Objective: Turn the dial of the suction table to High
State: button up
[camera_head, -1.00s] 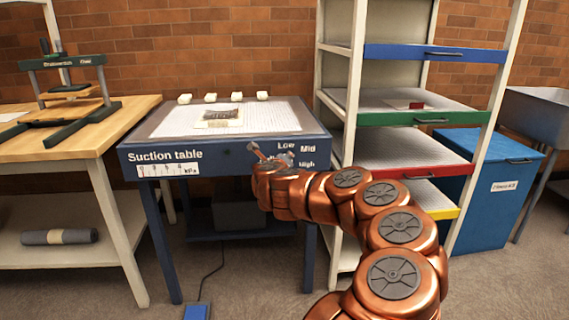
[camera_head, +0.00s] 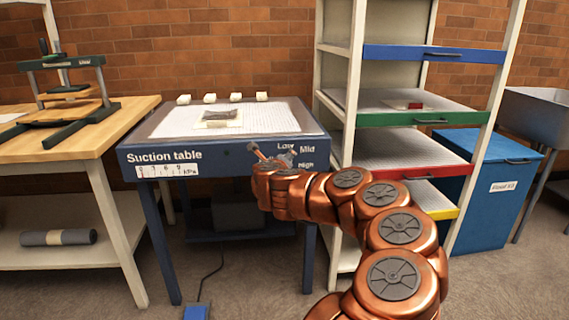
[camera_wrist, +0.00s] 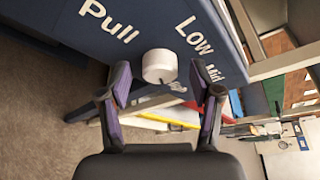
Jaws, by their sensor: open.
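The suction table (camera_head: 222,165) stands in the middle of the head view, its blue front panel marked Low, Mid and High at the right. My gripper (camera_head: 273,154) is at that panel, just left of the labels, and hides the dial there. In the wrist view a white round dial (camera_wrist: 159,65) sticks out from the blue panel near the words Pull and Low. The open fingers of my gripper (camera_wrist: 161,78) are on either side of it, with a visible gap on each side. I cannot tell which setting the dial points to.
A shelf rack (camera_head: 418,118) with coloured edges stands close on the right of the table. A wooden bench (camera_head: 110,125) with a press is on the left. A blue pedal (camera_head: 197,311) with a cable lies on the floor. A document and several white blocks are on the tabletop.

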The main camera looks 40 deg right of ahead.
jog(key=v, duration=1.2)
dwell(0.6)
